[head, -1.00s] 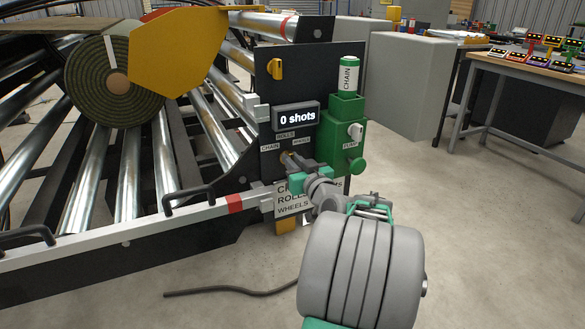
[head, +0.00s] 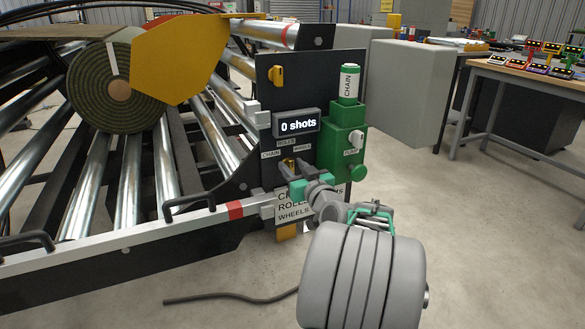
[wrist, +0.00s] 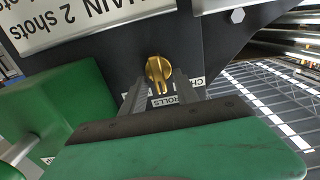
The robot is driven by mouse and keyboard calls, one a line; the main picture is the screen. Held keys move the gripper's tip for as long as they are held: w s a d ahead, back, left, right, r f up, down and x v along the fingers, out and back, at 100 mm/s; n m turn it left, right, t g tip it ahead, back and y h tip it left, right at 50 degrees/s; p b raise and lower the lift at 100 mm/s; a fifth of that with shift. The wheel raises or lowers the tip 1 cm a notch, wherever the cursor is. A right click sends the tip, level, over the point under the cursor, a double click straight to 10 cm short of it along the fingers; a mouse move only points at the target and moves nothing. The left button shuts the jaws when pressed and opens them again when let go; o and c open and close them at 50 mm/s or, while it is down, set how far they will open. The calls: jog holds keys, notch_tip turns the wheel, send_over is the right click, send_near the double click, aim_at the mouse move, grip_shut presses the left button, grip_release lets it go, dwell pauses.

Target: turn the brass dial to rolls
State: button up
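The brass dial (wrist: 159,70) sits on the dark control panel, and its raised bar points down in the wrist view, roughly toward the ROLLS label (wrist: 177,102). In the head view the dial (head: 289,163) shows just above my gripper (head: 287,173), below the labels ROLLS (head: 286,142), CHAIN (head: 270,154) and WHEELS (head: 302,148). In the wrist view my gripper (wrist: 165,88) is open, one finger on each side of the dial with gaps to it. Whether the bar lines up exactly with ROLLS I cannot tell.
A green pump housing (head: 342,135) with a CHAIN cylinder stands right of the dial. A display (head: 297,123) reads 0 shots. A white rail (head: 150,224) runs left. Open floor lies right.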

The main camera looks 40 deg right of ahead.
jog(key=p+v, duration=0.1)
jog(key=v, duration=0.6)
jog(key=shift+s, duration=0.4)
jog(key=shift+a, duration=0.15)
jog(key=w+a+r+n+g+y+p, duration=0.25)
jog(key=a+r+p, duration=0.25)
jog(key=a+p, duration=0.55)
jog(key=w+a+r+n+g+y+p, duration=0.15)
jog(key=a+r+g+y+p, duration=0.3)
jog(key=a+p, duration=0.6)
jog(key=s+a+r+g+h+p, duration=0.2)
jog(key=s+a+r+g+p, duration=0.5)
jog(key=s+a+r+p, duration=0.5)
jog(key=s+a+p, duration=0.1)
jog(key=s+p, duration=0.1)
jog(key=p, duration=0.2)
jog(key=shift+s+r+m, duration=0.2)
jog(key=shift+s+m, duration=0.05)
jog(key=shift+m, duration=0.15)
